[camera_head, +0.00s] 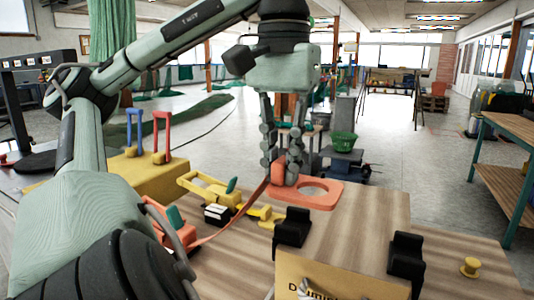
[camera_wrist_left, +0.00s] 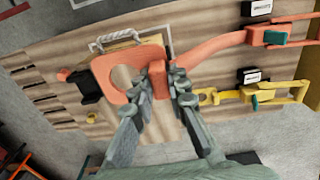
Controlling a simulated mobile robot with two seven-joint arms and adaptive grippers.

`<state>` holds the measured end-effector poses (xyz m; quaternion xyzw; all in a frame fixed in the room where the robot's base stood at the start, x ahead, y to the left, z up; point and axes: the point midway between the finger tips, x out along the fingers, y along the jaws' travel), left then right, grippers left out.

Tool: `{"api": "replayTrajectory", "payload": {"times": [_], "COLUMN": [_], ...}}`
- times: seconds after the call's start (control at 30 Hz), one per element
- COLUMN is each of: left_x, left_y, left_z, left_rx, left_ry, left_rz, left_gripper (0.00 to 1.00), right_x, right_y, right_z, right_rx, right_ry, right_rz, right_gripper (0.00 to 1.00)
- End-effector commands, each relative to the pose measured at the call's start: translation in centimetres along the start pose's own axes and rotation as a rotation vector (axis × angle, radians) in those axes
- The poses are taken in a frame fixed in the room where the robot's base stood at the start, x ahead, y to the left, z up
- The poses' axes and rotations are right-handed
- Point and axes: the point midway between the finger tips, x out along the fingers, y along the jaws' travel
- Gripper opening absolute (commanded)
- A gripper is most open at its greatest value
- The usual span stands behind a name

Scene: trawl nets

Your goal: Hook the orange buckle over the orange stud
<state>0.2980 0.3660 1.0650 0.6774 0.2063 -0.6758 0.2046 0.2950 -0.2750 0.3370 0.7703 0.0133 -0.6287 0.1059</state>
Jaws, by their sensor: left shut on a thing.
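The orange buckle (camera_head: 328,188) is a flat plate with a large round hole on an orange strap (camera_head: 232,220). My left gripper (camera_head: 286,180) is shut on the buckle's raised block and holds it above the wooden board. In the left wrist view, the buckle (camera_wrist_left: 103,72) lies left of the fingers (camera_wrist_left: 160,78), and its strap runs right to an orange ratchet (camera_wrist_left: 290,32). A small orange-brown stud (camera_wrist_left: 63,75) stands on the board left of the buckle, apart from it. My right gripper is not in view.
Black brackets (camera_head: 292,232) (camera_head: 406,262) stand beside a lettered panel (camera_head: 335,285). A yellow ratchet strap (camera_head: 215,192) lies behind the orange strap. Bare board (camera_head: 375,210) shows right of the buckle.

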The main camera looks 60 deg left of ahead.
Motion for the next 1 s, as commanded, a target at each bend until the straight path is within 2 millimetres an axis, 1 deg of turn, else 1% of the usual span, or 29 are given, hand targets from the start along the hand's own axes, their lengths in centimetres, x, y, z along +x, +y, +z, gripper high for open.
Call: {"api": "replayTrajectory", "payload": {"times": [0.13,0.17,0.2,0.4,0.6,0.67,1.0], "left_x": [0.1,0.2,0.3,0.2,0.3,0.1,0.0], "left_y": [1.1,1.3,1.4,2.5,3.8,4.3,8.8], "left_z": [-0.1,-0.2,-0.2,-0.5,-0.6,-0.7,-1.4], "left_rx": [-0.002,-0.004,-0.007,-0.010,-0.005,-0.003,-0.005], "left_ry": [-0.008,-0.007,-0.004,-0.002,-0.004,-0.003,-0.002], "left_rz": [0.005,0.006,0.004,0.003,0.003,0.002,0.002], "left_gripper": [0.00,0.00,0.00,0.00,0.00,0.00,0.00], "right_x": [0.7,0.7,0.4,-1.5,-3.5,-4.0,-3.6], "right_y": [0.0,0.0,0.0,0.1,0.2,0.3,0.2], "right_z": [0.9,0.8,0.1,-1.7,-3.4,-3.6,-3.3], "right_rx": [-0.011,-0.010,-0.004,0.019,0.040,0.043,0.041], "right_ry": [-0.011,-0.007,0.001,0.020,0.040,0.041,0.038], "right_rz": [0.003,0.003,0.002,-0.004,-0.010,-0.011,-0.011], "right_gripper": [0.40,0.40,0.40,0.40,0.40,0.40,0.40]}}
